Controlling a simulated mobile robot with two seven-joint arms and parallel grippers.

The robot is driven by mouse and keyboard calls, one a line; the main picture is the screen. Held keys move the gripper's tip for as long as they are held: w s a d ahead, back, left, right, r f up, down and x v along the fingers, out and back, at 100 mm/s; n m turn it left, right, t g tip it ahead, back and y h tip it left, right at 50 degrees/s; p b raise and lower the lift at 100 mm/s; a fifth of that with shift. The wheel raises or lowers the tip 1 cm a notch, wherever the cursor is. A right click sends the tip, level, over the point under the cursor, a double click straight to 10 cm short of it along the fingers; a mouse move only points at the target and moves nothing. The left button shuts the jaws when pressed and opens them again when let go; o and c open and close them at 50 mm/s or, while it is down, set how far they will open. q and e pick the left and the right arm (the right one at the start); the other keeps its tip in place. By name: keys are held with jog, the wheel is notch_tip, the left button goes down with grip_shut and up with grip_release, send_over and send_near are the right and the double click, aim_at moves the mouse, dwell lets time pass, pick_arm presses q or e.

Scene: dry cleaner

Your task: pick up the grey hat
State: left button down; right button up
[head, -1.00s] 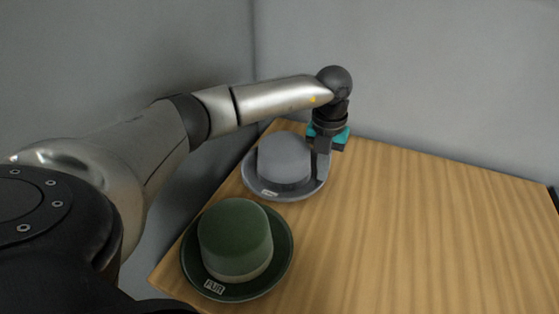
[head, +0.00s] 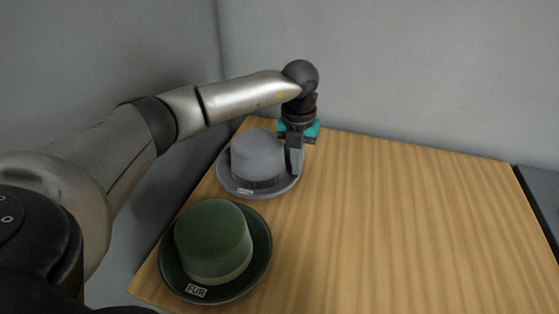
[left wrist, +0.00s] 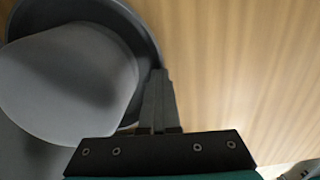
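The grey hat (head: 257,158) sits upright on the wooden table near its far left corner, with a darker band and a small label at the front. It also shows in the left wrist view (left wrist: 65,80), at the upper left. My left gripper (head: 294,170) points down at the right side of its brim. In the left wrist view its fingers (left wrist: 158,85) are close together at the brim's edge, with the brim between them as far as I can see. The fingertips partly hide that edge. My right gripper is not in view.
A green hat (head: 212,244) with a "FUR" label sits on the table in front of the grey one. The wooden table (head: 400,230) is bare to the right. Grey walls stand close behind and to the left.

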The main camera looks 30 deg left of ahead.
pick_arm(q)
jog(key=shift+s+a+f, duration=0.25)
jog(key=shift+a+f, duration=0.05)
jog(key=shift+f, duration=0.25)
jog(key=shift+s+a+r+p, duration=0.1)
jog(key=shift+a+r+p, duration=0.15)
jog(key=shift+r, duration=0.3)
jog(key=shift+s+a+r+p, duration=0.1)
jog(key=shift+a+r+p, duration=0.1)
jog(key=shift+r, duration=0.3)
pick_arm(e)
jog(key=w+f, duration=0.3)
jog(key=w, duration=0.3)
pick_arm(q)
notch_tip(320, 180, up, 18)
jog(key=d+p, duration=0.1)
jog(key=p, duration=0.3)
jog(key=shift+w+d+f+p, duration=0.15)
jog(key=shift+w+d+p, duration=0.2)
jog(key=shift+w, duration=0.1)
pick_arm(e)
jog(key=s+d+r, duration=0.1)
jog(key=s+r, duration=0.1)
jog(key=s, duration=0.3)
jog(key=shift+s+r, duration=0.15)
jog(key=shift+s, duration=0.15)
pick_arm(q)
jog(key=c, duration=1.6)
grip_release()
